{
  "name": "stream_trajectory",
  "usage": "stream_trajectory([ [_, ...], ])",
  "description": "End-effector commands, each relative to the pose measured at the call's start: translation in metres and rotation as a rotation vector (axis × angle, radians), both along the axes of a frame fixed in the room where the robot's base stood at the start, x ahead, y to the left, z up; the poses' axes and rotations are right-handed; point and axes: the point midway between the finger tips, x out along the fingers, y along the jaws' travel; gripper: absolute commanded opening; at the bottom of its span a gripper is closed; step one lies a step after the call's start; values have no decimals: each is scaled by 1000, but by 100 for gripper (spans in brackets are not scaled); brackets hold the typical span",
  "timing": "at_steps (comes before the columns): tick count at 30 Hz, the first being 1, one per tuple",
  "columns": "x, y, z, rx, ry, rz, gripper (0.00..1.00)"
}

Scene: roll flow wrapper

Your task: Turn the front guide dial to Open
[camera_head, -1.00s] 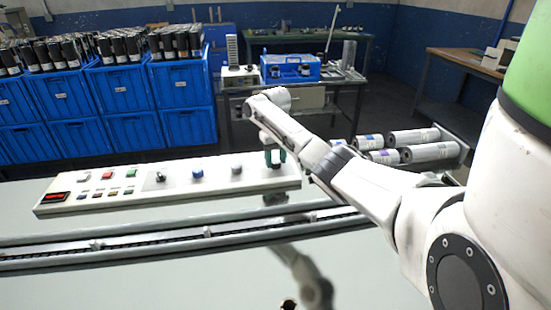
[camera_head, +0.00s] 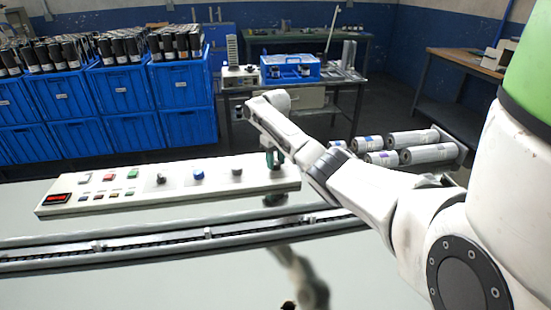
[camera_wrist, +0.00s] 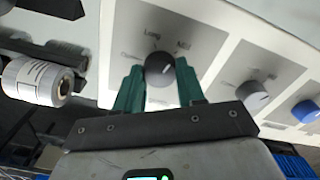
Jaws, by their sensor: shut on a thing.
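A dark round dial (camera_wrist: 160,68) with a light pointer mark sits on the white control panel. In the wrist view it stands between the two green fingers of my gripper (camera_wrist: 158,76), which is shut on it. Printed words stand around this dial; "Long" and "Mid" can be read, and the word on its left is too blurred to read surely. In the head view my gripper (camera_head: 273,160) is at the right end of the control panel (camera_head: 215,181), and it hides the dial there. I cannot read in these views whether this is the front guide dial.
A grey dial (camera_wrist: 252,92) and a blue knob (camera_wrist: 305,112) stand right of the held dial in the wrist view. Metal rollers (camera_head: 420,153) lie behind my arm. A rail (camera_head: 150,243) runs in front of the panel. Blue crates (camera_head: 120,90) are stacked behind.

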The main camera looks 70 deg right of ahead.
Motion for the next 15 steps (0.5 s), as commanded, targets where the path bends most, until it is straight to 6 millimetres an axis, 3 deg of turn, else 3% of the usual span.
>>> stream_trajectory([
  [15,1,0,1,-1,-2,489,8],
])
